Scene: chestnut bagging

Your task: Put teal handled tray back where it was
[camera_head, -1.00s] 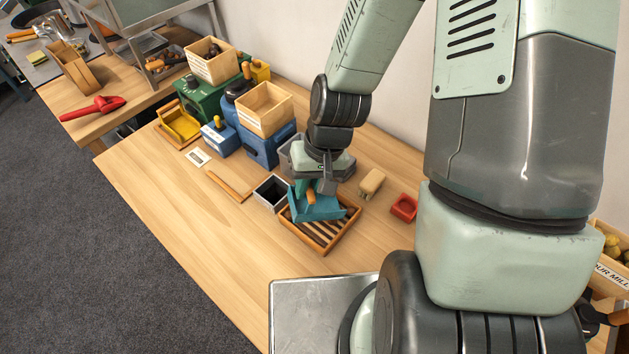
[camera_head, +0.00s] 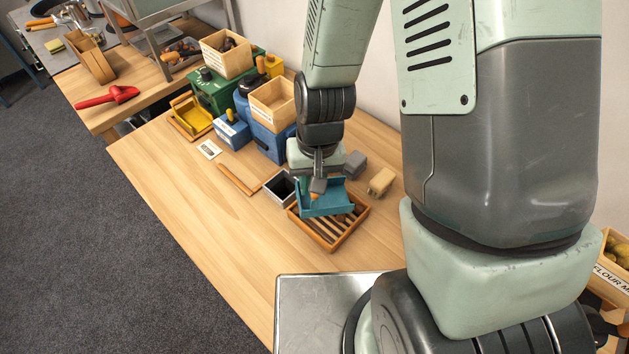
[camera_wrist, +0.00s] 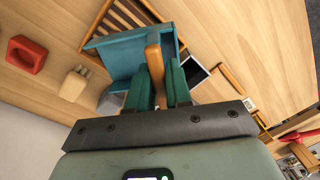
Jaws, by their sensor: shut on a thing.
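The teal tray (camera_head: 328,200) has a wooden handle (camera_wrist: 154,58). My gripper (camera_head: 318,186) is shut on that handle; in the wrist view the two teal fingers (camera_wrist: 162,85) close around it. The tray is held over the wooden slatted rack (camera_head: 326,240), covering its back part. The tray also shows in the wrist view (camera_wrist: 125,52), and looks empty where I can see into it. Whether it touches the rack I cannot tell.
A dark-mouthed square bin (camera_head: 280,188) stands just left of the rack. A grey block (camera_head: 355,163) and a brush (camera_head: 381,181) lie behind it. A red block (camera_wrist: 27,54) shows in the wrist view. Blue machines (camera_head: 270,142) stand at back left. The table's front left is clear.

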